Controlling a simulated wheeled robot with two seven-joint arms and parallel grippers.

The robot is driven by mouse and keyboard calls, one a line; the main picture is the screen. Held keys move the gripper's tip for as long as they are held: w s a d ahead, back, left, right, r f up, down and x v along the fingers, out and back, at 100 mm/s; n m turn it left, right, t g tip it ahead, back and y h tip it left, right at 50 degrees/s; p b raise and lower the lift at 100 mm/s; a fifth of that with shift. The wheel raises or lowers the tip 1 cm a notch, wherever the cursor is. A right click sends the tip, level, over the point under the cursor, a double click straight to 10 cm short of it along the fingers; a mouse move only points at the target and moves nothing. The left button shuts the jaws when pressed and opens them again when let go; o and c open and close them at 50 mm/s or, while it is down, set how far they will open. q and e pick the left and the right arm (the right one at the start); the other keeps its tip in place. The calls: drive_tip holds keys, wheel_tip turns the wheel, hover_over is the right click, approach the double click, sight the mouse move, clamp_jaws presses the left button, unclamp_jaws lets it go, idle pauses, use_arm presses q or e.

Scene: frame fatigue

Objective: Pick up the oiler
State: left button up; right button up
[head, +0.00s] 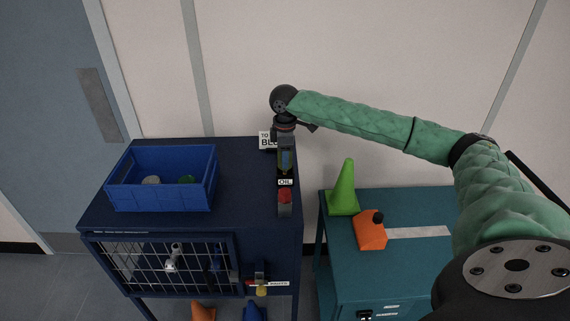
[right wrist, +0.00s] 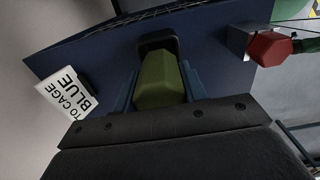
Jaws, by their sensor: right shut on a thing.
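My right gripper (head: 285,160) is at the right edge of the dark blue cabinet top, pointing down from above. In the right wrist view its blue fingers (right wrist: 160,88) are on both sides of an olive-green block-shaped body (right wrist: 158,78), which I take to be the oiler. A dark rim or holder surrounds the far end of this body, and its lower part is hidden. In the head view the gripper mostly covers it, just behind a small "OIL" label (head: 285,182). I cannot tell whether it is lifted. My left gripper is not in view.
A red knob-like part (head: 284,196) is close in front of the gripper. A "TO CAGE BLUE" sign (right wrist: 68,92) stands beside it. A blue crate (head: 162,195) is on the cabinet, above a wire cage (head: 130,262). A green cone (head: 343,190) and orange can (head: 368,234) stand on the teal cabinet.

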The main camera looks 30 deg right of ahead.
drive_tip(key=shift+r+b, duration=0.3)
drive_tip(key=shift+r, duration=0.3)
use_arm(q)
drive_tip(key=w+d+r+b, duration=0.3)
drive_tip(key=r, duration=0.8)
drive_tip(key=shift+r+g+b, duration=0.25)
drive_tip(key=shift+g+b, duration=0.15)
use_arm(e)
drive_tip(key=s+d+r, duration=0.3)
drive_tip(key=s+r, duration=0.4)
drive_tip(key=s, duration=0.4)
drive_tip(key=shift+d, duration=0.3)
drive_tip(key=shift+s, duration=0.1)
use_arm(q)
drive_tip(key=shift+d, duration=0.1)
